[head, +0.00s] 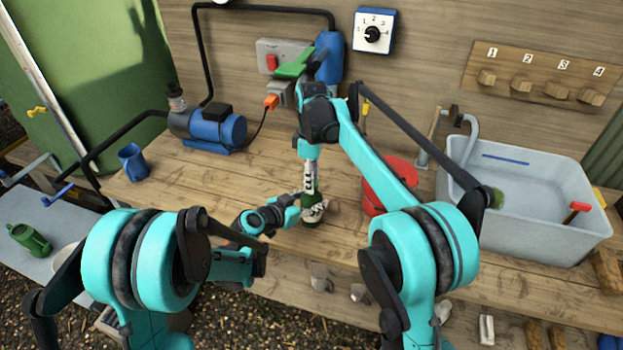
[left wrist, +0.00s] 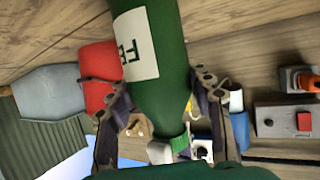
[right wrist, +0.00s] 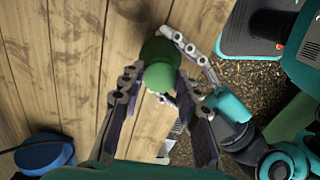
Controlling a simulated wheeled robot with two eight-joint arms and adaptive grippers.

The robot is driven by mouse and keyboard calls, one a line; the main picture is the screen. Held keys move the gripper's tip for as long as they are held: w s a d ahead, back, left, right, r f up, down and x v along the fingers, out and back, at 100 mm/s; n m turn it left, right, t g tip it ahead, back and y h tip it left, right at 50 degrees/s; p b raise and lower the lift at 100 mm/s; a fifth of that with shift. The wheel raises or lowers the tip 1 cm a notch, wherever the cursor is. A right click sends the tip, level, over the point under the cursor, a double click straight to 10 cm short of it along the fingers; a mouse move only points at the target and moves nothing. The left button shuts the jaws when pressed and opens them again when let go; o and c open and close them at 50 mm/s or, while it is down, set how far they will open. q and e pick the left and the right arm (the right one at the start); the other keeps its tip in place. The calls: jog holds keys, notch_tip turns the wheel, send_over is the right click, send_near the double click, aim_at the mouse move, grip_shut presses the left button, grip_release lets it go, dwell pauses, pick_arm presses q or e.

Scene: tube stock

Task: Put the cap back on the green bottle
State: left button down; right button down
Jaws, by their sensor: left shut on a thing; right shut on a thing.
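The green bottle (head: 313,223) stands upright on the wooden bench; it fills the middle of the left wrist view (left wrist: 178,60), with a pale label. My left gripper (head: 298,213) is shut around its body from the side. My right gripper (head: 310,187) points down over the bottle's top. The right wrist view shows a lighter green cap (right wrist: 160,77) between the right fingers, in line with the darker bottle (right wrist: 158,48). In the left wrist view the cap (left wrist: 180,143) is at the neck end. Whether it is seated on the neck I cannot tell.
A red bucket (head: 374,207) stands just right of the bottle, and a grey sink (head: 520,225) lies farther right. A blue pump (head: 212,128) and a blue mug (head: 132,163) are on the left of the bench. Bare planks lie between mug and bottle.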

jog(key=m, duration=1.4)
jog(key=shift+m, duration=0.3)
jog(key=m, duration=1.1)
jog(key=shift+f+m, duration=0.1)
jog(key=shift+m, duration=0.2)
jog(key=c, duration=1.1)
grip_release()
jog(key=shift+r, duration=2.3)
